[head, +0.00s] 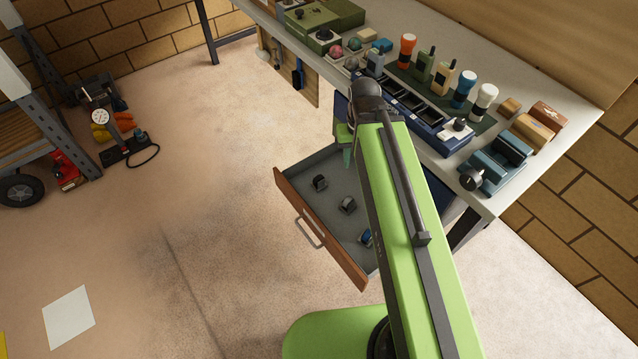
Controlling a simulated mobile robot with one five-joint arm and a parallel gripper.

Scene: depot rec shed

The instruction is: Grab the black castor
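An open drawer (293,208) with a brown wooden front and grey inside sticks out from under the workbench. Three small castor-like things lie apart in it. The darkest, which looks like the black castor (319,182), is nearest the drawer's left corner. A greyer one (347,204) lies in the middle, and one with blue on it (366,237) lies near the right, close to my arm. My gripper (347,157) shows only in part, as green pieces above the drawer's back part, up and right of the black castor. My arm hides the rest, so its opening is unclear.
Shelving with a tyre (20,190) and a gauge pump (112,130) stand left.

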